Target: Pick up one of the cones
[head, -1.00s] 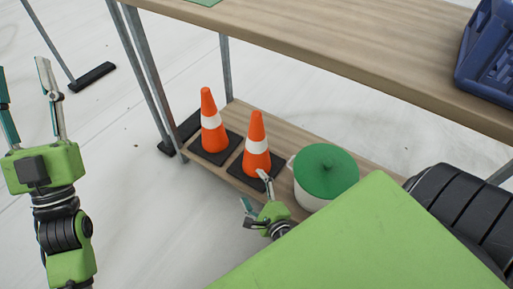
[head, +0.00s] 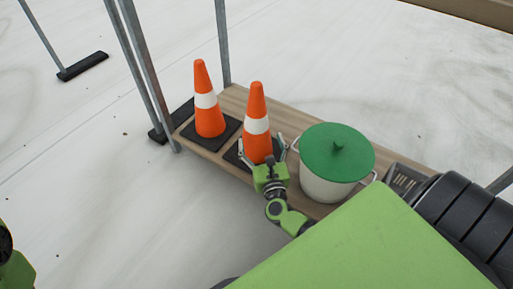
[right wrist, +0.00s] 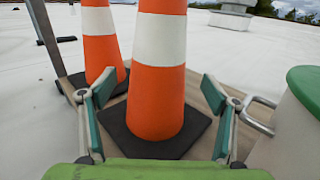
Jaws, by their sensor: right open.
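Two orange cones with white bands and black square bases stand upright on the low wooden shelf. The nearer cone (head: 256,118) is just beyond my right gripper (head: 263,152). In the right wrist view this cone (right wrist: 157,85) stands between the two open fingers of my right gripper (right wrist: 158,118), with a gap on each side. The other cone (head: 206,100) is behind and to the left; it also shows in the right wrist view (right wrist: 100,45). Of my left arm only a small part shows at the lower left edge of the head view; its fingers are out of frame.
A white pot with a green lid (head: 337,152) stands on the shelf (head: 290,112) right of the nearer cone, its handle (right wrist: 258,114) close to my right finger. Metal posts (head: 140,70) rise at the shelf's left end.

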